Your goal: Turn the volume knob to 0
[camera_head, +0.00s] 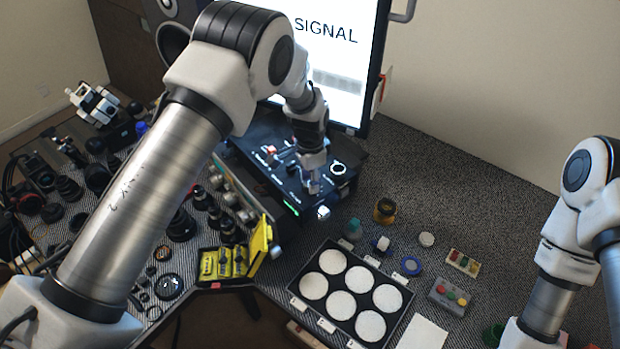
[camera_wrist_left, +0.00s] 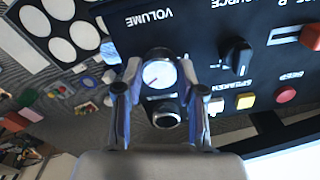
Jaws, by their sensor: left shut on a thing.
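The black control panel (camera_head: 262,135) stands in front of the screen in the head view. My left gripper (camera_head: 311,186) reaches down to its front right part and hides what it holds there. In the left wrist view, the panel is upside down and the VOLUME label (camera_wrist_left: 149,17) shows near the top. The volume knob (camera_wrist_left: 158,75), with a pale round face, sits between the fingertips of my left gripper (camera_wrist_left: 160,68), which is closed on its sides. The knob's exact setting is too small to read. My right gripper is out of view; only part of that arm shows.
A black rotary switch (camera_wrist_left: 238,56), a yellow button (camera_wrist_left: 245,101) and a red button (camera_wrist_left: 286,94) sit beside the knob. A dark round knob (camera_wrist_left: 166,114) lies close by. The screen (camera_head: 335,50) reads SIGNAL. A tray of white discs (camera_head: 322,300) stands in front.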

